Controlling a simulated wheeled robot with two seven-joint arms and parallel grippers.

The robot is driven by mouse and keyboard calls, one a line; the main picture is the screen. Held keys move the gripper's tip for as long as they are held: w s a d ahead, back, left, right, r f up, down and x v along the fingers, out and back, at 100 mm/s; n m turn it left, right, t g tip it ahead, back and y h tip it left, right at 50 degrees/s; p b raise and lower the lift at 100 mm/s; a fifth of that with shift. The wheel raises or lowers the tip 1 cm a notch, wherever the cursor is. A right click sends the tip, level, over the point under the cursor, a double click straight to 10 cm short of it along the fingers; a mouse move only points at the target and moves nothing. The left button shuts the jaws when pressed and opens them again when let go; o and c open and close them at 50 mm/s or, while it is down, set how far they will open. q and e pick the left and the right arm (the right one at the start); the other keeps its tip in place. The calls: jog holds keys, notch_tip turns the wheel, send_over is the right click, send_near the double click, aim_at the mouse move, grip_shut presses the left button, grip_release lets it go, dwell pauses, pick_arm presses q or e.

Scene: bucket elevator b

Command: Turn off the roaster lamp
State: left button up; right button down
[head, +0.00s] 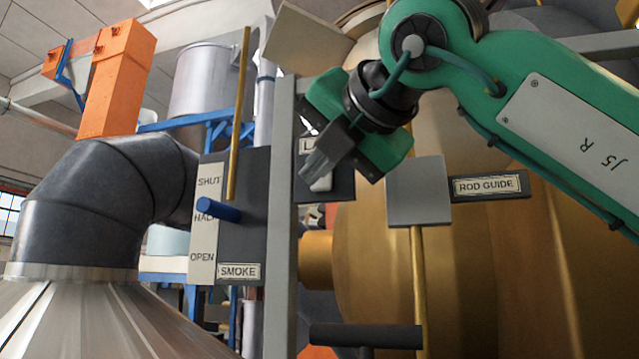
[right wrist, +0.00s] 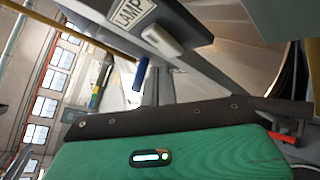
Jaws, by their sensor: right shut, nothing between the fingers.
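The lamp switch is a dark plate (head: 342,188) on a grey upright post, with a partly covered label that starts "LA" and a white rocker (head: 322,184). In the right wrist view the "LAMP" label (right wrist: 131,13) and the pale rocker (right wrist: 162,41) show clearly, above the green gripper body. My right gripper (head: 317,166) is shut and empty. Its fingertips point down-left in front of the plate and overlap the label and the rocker's upper part in the head view. I cannot tell whether they touch the rocker. My left gripper is not in view. The lamp itself is not identifiable.
Left of the post is a smoke plate (head: 238,240) marked SHUT, HALF and OPEN, with a blue handle (head: 218,209). To the right are a grey square plate (head: 419,190), a "ROD GUIDE" sign (head: 487,186) and a dark horizontal bar (head: 365,336). A large brass drum stands behind.

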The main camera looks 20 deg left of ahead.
jog(key=shift+w+f, duration=0.1)
jog(key=shift+w, duration=0.1)
dwell(0.7)
jog(key=shift+w, duration=0.2)
jog(key=shift+w+b, duration=0.35)
jog(key=shift+w, duration=0.05)
dwell(0.8)
jog(key=shift+s, duration=0.15)
jog(key=shift+s+b, duration=0.5)
jog(key=shift+s, duration=0.25)
